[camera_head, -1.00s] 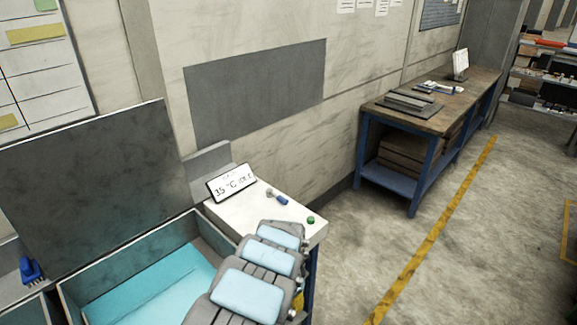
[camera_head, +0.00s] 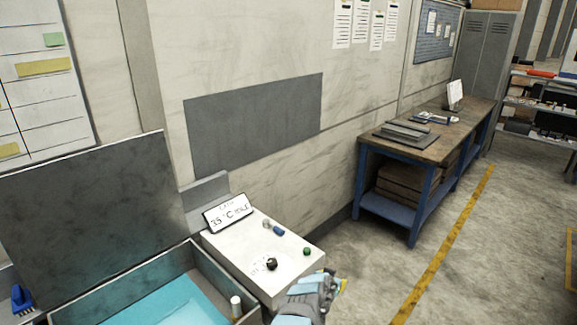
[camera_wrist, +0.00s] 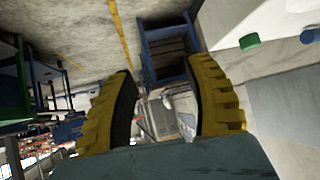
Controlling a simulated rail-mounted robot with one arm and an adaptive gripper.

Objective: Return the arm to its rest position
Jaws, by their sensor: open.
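My arm (camera_head: 306,296) shows at the bottom of the head view, low beside the front right corner of the white console. Only its grey upper part and light-blue pads show there; the rest is cut off by the frame. A yellow piece of my gripper (camera_head: 342,285) peeks out just past it. In the wrist view my gripper (camera_wrist: 166,85) has its two yellow ribbed fingers spread apart, with nothing between them but the distant floor and bench.
The white console (camera_head: 290,250) carries a display (camera_head: 228,212), a black knob (camera_head: 271,264), a green button (camera_head: 307,251) and a blue-tipped item (camera_head: 278,230). A teal-lined basin (camera_head: 165,305) is left of it. A blue workbench (camera_head: 412,190) stands right, with open floor before it.

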